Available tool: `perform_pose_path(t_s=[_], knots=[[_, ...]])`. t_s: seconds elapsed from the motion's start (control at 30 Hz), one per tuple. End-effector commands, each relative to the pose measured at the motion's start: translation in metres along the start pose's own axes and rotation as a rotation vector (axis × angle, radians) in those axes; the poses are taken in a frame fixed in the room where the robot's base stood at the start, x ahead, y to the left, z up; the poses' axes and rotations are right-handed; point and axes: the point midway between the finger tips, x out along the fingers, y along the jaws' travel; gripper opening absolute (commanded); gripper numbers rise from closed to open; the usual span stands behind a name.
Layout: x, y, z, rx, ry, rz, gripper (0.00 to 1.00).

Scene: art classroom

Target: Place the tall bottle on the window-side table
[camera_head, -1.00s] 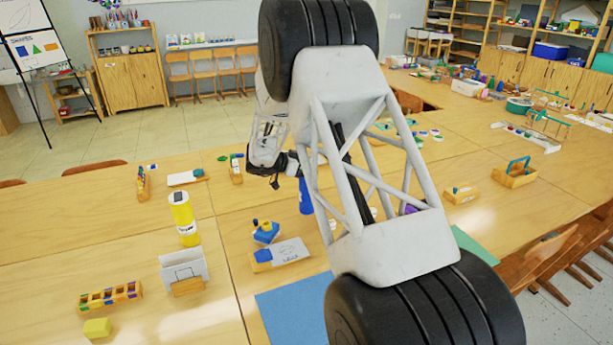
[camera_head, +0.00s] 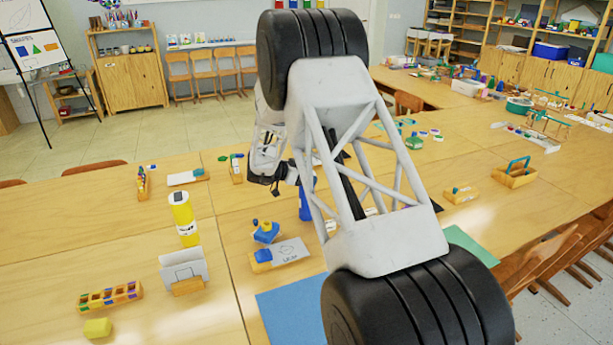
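A tall yellow bottle (camera_head: 184,219) with a dark cap and white label stands upright on the near wooden table (camera_head: 110,235), left of my arm. A blue bottle (camera_head: 306,203) stands upright further right, partly hidden by my arm's frame. My gripper (camera_head: 276,187) is small and dark here, at the lower end of the pale wrist, just left of the blue bottle in the picture. Its fingers are too small and covered to tell open from shut, and I see nothing clearly held. No window is in view, so I cannot tell which table is the window-side one.
More tables with art supplies run to the back right. Chairs line the right edge.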

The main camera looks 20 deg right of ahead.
Motion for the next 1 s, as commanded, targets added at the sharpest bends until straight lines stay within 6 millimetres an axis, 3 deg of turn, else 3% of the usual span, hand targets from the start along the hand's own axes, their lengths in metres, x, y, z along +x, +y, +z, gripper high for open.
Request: perform_pose_path(t_s=[0.4,0.43,0.57,1.0], knots=[[0.0006,-0.0005,0.0013,0.001,0.001,-0.001,0.05],[0.0008,-0.0002,0.0019,0.000,0.000,0.000,0.78],[0.0008,-0.0001,0.0018,0.000,0.000,0.000,0.98],[-0.0014,-0.0002,-0.0010,0.000,0.001,-0.001,1.00]])
